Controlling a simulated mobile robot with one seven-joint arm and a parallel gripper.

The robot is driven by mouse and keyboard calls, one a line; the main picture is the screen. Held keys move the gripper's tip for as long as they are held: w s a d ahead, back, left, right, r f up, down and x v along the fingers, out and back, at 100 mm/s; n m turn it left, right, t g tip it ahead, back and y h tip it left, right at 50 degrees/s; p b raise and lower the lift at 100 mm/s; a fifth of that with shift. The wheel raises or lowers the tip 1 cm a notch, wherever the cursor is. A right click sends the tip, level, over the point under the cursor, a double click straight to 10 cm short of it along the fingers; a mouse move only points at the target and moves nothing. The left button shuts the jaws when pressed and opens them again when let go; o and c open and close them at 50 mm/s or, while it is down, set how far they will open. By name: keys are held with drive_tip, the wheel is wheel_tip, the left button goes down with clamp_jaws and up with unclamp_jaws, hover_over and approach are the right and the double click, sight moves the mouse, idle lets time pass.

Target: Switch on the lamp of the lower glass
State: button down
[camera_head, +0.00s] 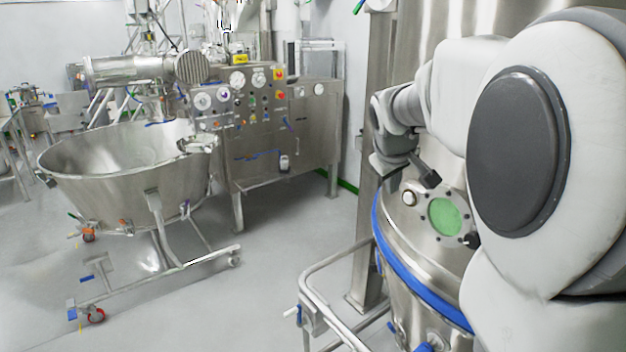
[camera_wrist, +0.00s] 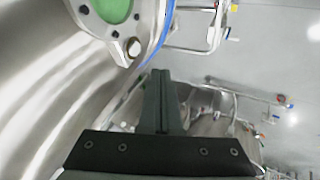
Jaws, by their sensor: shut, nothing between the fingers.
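The lower glass (camera_head: 444,216) is a round green window in a bolted steel flange on the side of the big steel vessel. A small round pale button (camera_head: 409,198) sits on the flange at its upper left. In the wrist view the green glass (camera_wrist: 112,8) is cut by the top edge, and the pale button (camera_wrist: 133,47) shows below it. My gripper (camera_head: 431,180) is shut and empty, just above the flange and to the right of the button. In the wrist view my gripper's fingertips (camera_wrist: 161,74) appear a little below the button, apart from it.
A blue band (camera_head: 412,272) rings the vessel (camera_head: 410,300) below the glass. A steel rail (camera_head: 312,285) stands in front at lower left. A steel bowl on a wheeled frame (camera_head: 125,175) and a control cabinet (camera_head: 280,135) stand farther left. The floor between is clear.

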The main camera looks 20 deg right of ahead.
sight(404, 196)
drive_tip(key=w+d+f+p, duration=0.1)
drive_tip(key=d+f, duration=0.1)
drive_tip(key=w+d+f, duration=0.2)
drive_tip(key=w+d+f+p, duration=0.1)
drive_tip(key=w+d+f, duration=0.1)
drive_tip(key=shift+w+d+f+p, duration=0.1)
drive_tip(key=shift+d+f+p, duration=0.25)
drive_tip(key=shift+d+f, duration=0.05)
